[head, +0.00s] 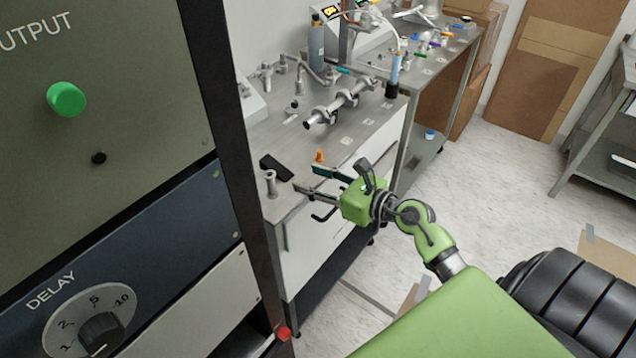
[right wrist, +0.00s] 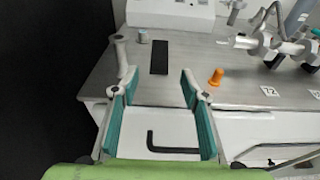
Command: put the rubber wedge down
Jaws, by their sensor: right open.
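The black rubber wedge (head: 277,167) lies flat on the metal bench top near its front left corner. In the right wrist view the wedge (right wrist: 159,57) shows as a dark upright strip beyond the fingertips, with bare bench between. My right gripper (head: 309,181) is open and empty at the front edge of the bench. Its two teal-padded fingers (right wrist: 156,84) are spread wide and point toward the wedge, without touching it. My left gripper is not in view.
A small orange piece (head: 319,156) stands on the bench right of the wedge, and a metal post (head: 270,183) stands to its left. A metal shaft assembly (head: 340,103) is farther back. A dark rack post (head: 238,170) rises close by at left. A black handle (right wrist: 172,143) is on the white front.

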